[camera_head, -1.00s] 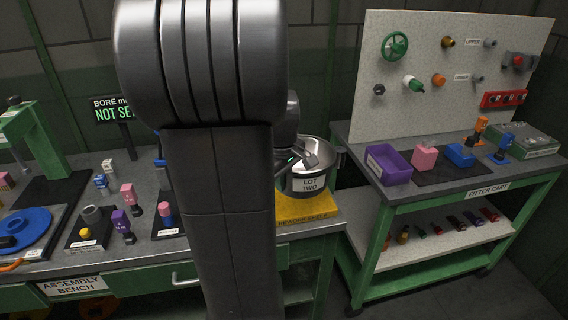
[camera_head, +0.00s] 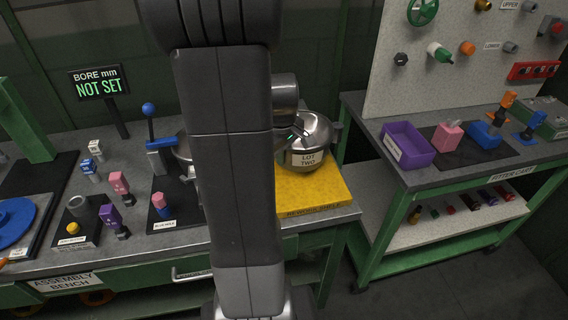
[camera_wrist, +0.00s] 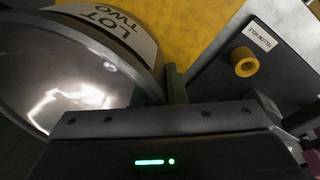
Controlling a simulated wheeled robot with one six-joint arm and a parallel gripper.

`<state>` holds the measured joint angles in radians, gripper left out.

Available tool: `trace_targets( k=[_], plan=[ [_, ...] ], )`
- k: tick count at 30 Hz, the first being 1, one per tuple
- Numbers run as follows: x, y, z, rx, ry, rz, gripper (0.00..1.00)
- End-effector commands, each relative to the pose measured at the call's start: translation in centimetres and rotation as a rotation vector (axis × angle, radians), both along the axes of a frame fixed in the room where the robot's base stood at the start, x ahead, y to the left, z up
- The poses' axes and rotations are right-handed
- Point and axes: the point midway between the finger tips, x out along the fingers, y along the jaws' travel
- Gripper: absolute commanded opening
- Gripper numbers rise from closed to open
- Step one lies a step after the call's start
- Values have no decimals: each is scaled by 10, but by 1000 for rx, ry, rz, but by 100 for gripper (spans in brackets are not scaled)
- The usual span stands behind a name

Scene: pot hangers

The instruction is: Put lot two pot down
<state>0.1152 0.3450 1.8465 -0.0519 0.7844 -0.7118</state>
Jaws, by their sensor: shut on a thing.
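The lot two pot (camera_head: 318,132) is a shiny steel vessel with a white "LOT TWO" label, over the yellow mat (camera_head: 322,192) at the bench's right end. I cannot tell whether its base touches the mat. My gripper (camera_head: 296,136) is at the pot's upper left side, partly hidden by my arm, and is shut on it. In the wrist view the pot (camera_wrist: 60,75) fills the left side, its label upside down, with the yellow mat beyond. The exact grip point is hidden behind the gripper body.
A lever with a blue knob (camera_head: 149,109) stands left of my arm, with part of another steel thing behind the arm. Small coloured parts stand on the bench's left. The fitter cart with a purple bin (camera_head: 408,145) stands right, across a gap.

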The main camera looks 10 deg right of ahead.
Motion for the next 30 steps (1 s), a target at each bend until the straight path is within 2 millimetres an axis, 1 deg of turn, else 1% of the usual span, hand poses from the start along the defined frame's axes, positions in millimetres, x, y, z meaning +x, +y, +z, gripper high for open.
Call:
trace_targets(
  k=[3,7,16,20,21,23,24,30],
  plan=[
    [0,0,-17,-1,2,1,0],
    [0,0,-31,-1,1,1,0],
    [1,0,-33,-1,-3,1,0],
    [1,0,-37,-1,-2,1,0],
    [0,0,-36,0,0,0,19],
    [0,0,-36,0,0,0,31],
    [0,0,-36,0,0,0,33],
    [0,0,-36,0,0,0,33]
  ],
)
